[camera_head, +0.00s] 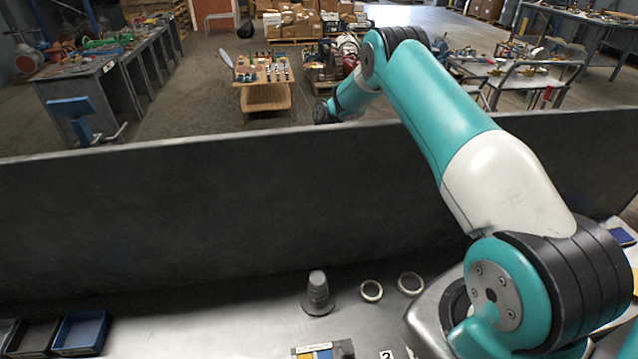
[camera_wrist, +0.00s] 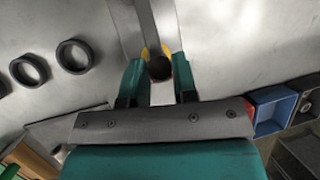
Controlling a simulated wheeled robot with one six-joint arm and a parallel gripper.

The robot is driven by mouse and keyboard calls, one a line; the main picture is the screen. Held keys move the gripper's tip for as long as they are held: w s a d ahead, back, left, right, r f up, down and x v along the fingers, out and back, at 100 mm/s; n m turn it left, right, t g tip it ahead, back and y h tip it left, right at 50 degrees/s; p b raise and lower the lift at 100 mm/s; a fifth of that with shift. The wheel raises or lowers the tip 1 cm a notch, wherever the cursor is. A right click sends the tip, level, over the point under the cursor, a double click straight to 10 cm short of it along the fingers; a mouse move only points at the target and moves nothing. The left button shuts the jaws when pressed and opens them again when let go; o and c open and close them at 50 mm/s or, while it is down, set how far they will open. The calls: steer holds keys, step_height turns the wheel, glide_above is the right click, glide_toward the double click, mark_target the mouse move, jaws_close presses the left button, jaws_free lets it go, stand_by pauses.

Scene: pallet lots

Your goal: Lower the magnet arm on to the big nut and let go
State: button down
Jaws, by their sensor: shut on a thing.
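My gripper (camera_wrist: 158,84) shows in the wrist view, its two teal fingers shut on a dark round knob (camera_wrist: 159,68) with yellow beside it. A long grey bar (camera_wrist: 140,25) runs from the knob to the top edge; it looks like the magnet arm. The big nut cannot be made out in either view. Whether the magnet arm touches anything is hidden.
Two dark rings (camera_wrist: 74,56) lie left of the gripper in the wrist view, a blue bin (camera_wrist: 275,106) right. In the head view, a grey stepped cone (camera_head: 318,295) and two pale rings (camera_head: 371,291) stand before a tall dark panel (camera_head: 200,215).

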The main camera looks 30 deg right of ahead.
steer(key=shift+w+d+f+b, duration=0.15)
steer(key=shift+w+f+b, duration=0.25)
steer(key=shift+w+f, duration=0.1)
stand_by(0.3)
steer(key=c, duration=1)
jaws_free()
steer(key=shift+f, duration=0.1)
steer(key=shift+o, duration=0.2)
steer(key=p+v, duration=0.9)
steer(key=v, duration=0.3)
steer(key=shift+s, duration=0.1)
